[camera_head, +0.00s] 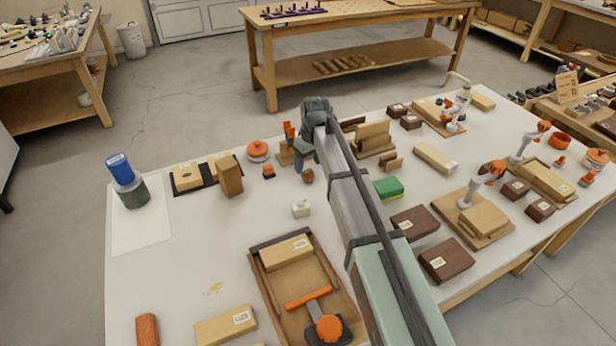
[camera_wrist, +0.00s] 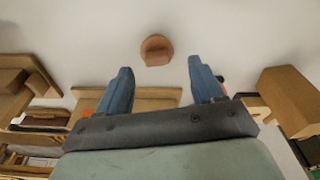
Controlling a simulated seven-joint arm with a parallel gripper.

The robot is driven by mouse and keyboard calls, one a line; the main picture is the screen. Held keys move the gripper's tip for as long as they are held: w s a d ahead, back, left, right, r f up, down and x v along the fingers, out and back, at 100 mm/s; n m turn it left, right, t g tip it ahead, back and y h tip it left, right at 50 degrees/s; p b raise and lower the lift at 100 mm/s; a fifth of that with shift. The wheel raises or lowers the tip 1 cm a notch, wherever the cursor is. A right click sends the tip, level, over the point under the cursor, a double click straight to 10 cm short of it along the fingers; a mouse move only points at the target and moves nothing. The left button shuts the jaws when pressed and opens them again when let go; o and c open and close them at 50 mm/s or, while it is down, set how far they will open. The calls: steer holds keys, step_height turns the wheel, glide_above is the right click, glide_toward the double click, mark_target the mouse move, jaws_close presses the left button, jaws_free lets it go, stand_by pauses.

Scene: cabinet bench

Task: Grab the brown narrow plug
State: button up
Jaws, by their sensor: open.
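A small brown plug (camera_head: 308,175) stands on the white table just in front of my gripper (camera_head: 304,163). In the wrist view the plug (camera_wrist: 156,50) shows as a round, reddish-brown top with a raised middle. It lies a little beyond my two blue fingertips and between their lines. My gripper (camera_wrist: 160,66) is open and empty in the wrist view, with a wide gap between the fingers. I cannot tell how high the fingertips are above the table.
A small orange-and-dark piece (camera_head: 268,171) and a tall wooden block (camera_head: 229,176) stand left of my gripper. A white cube (camera_head: 301,209) is nearer the front. A tray (camera_head: 262,291) with a wood block lies in front. A green block (camera_head: 388,187) is to the right.

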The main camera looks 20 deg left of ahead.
mark_target(308, 171)
steer(key=shift+w+a+f, duration=0.15)
steer(key=shift+w+f, duration=0.05)
steer(key=shift+f, duration=1.25)
steer(key=shift+w+a+f, duration=0.1)
steer(key=shift+w+f, duration=0.05)
steer(key=shift+f, duration=1.3)
steer(key=c, duration=0.9)
